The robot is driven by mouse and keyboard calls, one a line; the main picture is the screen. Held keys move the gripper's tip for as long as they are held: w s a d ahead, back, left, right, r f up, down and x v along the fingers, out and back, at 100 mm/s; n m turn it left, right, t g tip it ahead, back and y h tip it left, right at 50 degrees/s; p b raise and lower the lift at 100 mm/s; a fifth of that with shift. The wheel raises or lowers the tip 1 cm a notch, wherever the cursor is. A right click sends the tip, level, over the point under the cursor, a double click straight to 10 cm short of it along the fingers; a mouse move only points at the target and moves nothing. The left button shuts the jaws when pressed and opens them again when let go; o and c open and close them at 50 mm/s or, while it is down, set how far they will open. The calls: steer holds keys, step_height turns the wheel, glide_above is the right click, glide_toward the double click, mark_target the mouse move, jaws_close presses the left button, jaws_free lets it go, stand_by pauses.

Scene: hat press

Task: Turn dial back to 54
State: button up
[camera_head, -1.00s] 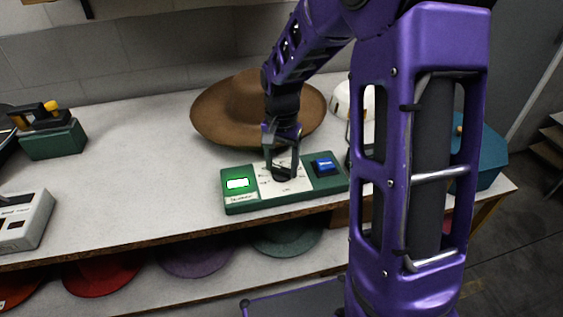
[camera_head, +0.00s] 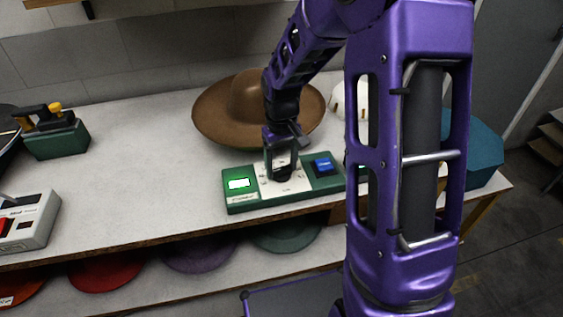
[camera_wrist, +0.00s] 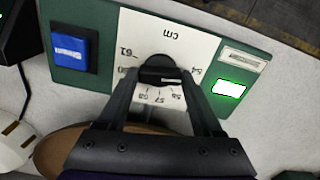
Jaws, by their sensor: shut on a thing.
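The dial (camera_wrist: 160,68) is a round black knob on a white "cm" scale plate (camera_wrist: 188,38) of a green control box (camera_head: 236,204). In the wrist view the scale appears upside down, with 54 at the right, 56 to 58 below the knob and 61 at the left. My gripper (camera_head: 282,176) comes down on the dial from above. In the wrist view its two fingers (camera_wrist: 160,76) are shut on the dial's sides. A small white mark shows on the knob's lower right, but I cannot tell which number it points to.
The box has a blue button (camera_wrist: 72,50) and a bright white screen (camera_wrist: 229,89) with a green glow, no digits readable. A brown hat (camera_head: 216,108) stands close behind. A grey device (camera_head: 28,222) and a green-based tool (camera_head: 60,141) stand left. The table between is clear.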

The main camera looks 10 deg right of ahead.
mark_target(282, 168)
steer(key=shift+w+n, duration=0.1)
steer(key=shift+n, duration=0.5)
steer(key=o, duration=1.4)
steer(key=shift+c, duration=0.2)
steer(key=shift+r, duration=0.15)
step_height(282, 168, up, 17)
steer(key=p, duration=0.1)
steer(key=shift+p, duration=0.35)
steer(key=shift+r, duration=0.1)
